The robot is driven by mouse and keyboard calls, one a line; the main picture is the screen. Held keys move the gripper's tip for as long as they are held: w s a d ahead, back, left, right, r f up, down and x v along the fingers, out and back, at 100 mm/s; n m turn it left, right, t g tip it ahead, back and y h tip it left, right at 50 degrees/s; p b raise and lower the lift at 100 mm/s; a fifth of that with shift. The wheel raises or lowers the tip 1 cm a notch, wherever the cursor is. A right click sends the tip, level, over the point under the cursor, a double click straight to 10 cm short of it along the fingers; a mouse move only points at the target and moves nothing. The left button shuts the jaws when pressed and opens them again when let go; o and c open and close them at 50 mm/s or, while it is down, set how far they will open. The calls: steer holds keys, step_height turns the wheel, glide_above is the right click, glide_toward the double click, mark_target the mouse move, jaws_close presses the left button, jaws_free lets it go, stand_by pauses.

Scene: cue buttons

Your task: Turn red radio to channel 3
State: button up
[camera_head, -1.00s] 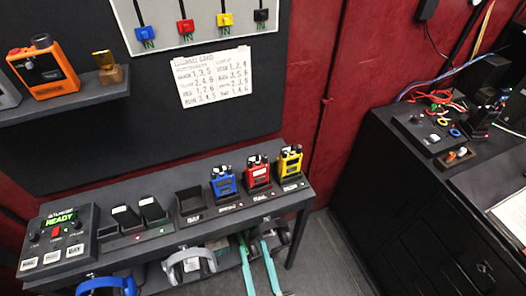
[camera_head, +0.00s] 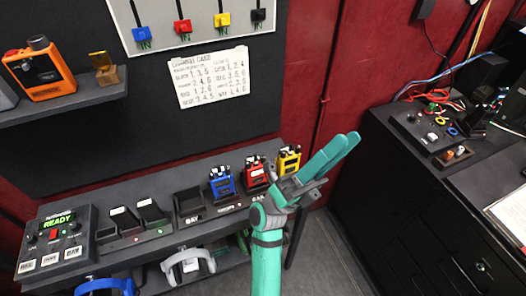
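The red radio (camera_head: 255,171) stands upright in its dock on the dark table, between the blue radio (camera_head: 222,182) on its left and the yellow radio (camera_head: 288,159) on its right. It has small knobs on top; their settings are too small to read. My gripper (camera_head: 345,146) is raised to the right of the radios, in front of the table's right end, with its teal fingers pointing up and right. Nothing shows between the fingers. They appear slightly apart at this angle. My wrist lies just in front of the red and yellow radios and hides part of their docks.
Left of the radios are an empty dock (camera_head: 189,203), chargers (camera_head: 138,220) and a box with a green "READY" display (camera_head: 56,231). Headphones (camera_head: 188,266) hang below. A paper card (camera_head: 209,78) with numbers is on the wall. A black cabinet (camera_head: 400,205) stands at right.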

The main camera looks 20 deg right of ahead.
steer(key=s+d+r+m+g+y, duration=0.2)
steer(key=d+m+g+y, duration=0.3)
steer(key=m+g+y, duration=0.3)
steer(key=m+t+y, duration=0.5)
steer(key=t+y, duration=0.9)
steer(key=y, duration=0.7)
glide_toward(263, 156)
step_height(263, 156, down, 8)
steer(key=shift+d+f, duration=0.15)
